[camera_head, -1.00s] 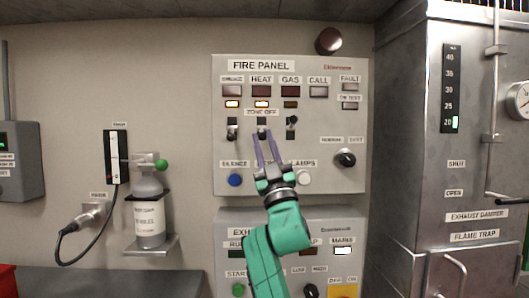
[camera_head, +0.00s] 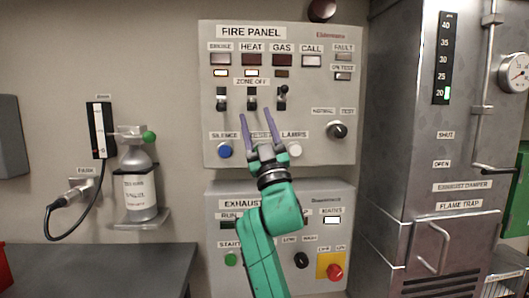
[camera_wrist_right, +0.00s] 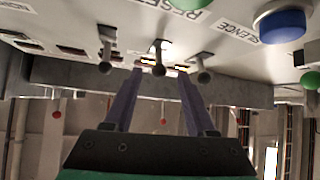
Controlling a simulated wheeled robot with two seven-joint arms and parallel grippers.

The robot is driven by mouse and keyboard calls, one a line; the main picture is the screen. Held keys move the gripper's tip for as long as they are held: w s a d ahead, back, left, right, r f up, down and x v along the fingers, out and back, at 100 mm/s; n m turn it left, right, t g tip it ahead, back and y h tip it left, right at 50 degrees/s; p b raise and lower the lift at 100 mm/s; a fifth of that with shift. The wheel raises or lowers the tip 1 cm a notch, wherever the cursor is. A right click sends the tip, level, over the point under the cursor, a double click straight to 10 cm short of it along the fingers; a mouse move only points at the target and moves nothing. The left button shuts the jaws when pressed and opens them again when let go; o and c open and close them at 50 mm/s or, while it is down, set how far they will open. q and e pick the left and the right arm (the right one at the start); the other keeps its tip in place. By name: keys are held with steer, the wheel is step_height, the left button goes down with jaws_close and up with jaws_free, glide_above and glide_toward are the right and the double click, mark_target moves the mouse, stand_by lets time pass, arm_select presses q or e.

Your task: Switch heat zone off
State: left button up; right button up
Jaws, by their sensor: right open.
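The fire panel (camera_head: 345,100) is on the wall in the head view, with three toggle switches under ZONE OFF. The heat switch (camera_head: 252,100) is in the middle, its lever appearing down like the smoke switch (camera_head: 221,100) at its left. The gas switch (camera_head: 282,96) has its lever up. The small lamps under SMOKE and HEAT (camera_head: 251,73) are lit; the one under GAS is dark. My right gripper (camera_head: 254,113) is open and empty just below the heat switch. In the wrist view the middle lever (camera_wrist_right: 159,68) shows between its fingertips (camera_wrist_right: 157,76). My left gripper is out of view.
A blue silence button (camera_head: 225,150), a white lamp-test button (camera_head: 294,150) and a black knob (camera_head: 337,131) surround my gripper. The exhaust panel (camera_head: 340,200) is below.

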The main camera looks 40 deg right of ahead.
steer(key=b+v, duration=0.3)
steer(key=v, duration=0.9)
steer(key=shift+b, duration=0.35)
